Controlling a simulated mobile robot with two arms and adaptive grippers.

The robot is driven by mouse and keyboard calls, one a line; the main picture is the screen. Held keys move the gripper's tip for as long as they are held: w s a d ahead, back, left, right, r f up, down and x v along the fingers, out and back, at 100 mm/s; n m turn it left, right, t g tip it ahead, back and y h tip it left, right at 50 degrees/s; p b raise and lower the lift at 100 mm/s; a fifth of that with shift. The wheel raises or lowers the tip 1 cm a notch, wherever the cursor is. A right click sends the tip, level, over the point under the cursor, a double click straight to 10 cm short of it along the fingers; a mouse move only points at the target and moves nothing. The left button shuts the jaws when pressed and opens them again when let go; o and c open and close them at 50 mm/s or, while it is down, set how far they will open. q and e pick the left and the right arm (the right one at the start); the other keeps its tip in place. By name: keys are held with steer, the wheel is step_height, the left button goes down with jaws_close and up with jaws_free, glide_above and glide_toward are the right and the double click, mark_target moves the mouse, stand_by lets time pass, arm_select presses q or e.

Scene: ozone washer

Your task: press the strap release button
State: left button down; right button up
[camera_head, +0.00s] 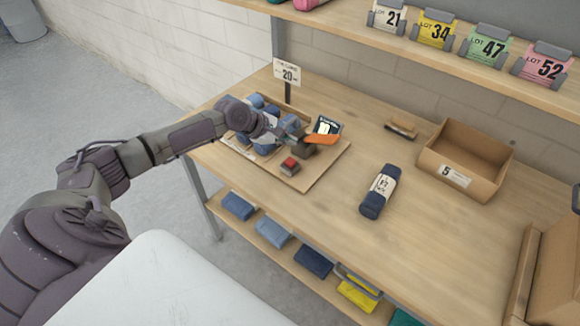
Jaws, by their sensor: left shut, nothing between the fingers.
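A small brown box with a red button (290,163) on top sits near the front edge of a wooden board (318,174) at the left of the table. I take the red button for the strap release. An orange piece (322,138) sticks out to the right from a dark brown block just behind it. Blue rolled bundles (263,104) lie on the board, partly hidden by my left arm. My left gripper (291,134) is shut and empty, above the board and behind the red button in the picture. Whether it touches the dark block is unclear. My right gripper is not in view.
A dark blue labelled roll (378,192) lies mid-table. An open cardboard box (461,190) stands at the back right, with a brush-like item (401,129) left of it. A sign reading 20 (287,73) stands behind the board.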

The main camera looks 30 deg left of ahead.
mark_target(288, 162)
arm_select(q)
step_height(288, 162, down, 3)
steer(key=shift+r+b, duration=0.1)
steer(key=shift+b, duration=1.15)
steer(key=shift+f+b, duration=0.4)
steer(key=shift+f, duration=0.85)
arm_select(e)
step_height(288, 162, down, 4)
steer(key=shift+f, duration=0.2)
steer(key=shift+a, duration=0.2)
arm_select(q)
steer(key=shift+f, duration=0.15)
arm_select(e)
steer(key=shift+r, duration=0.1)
arm_select(q)
steer(key=shift+f, duration=0.25)
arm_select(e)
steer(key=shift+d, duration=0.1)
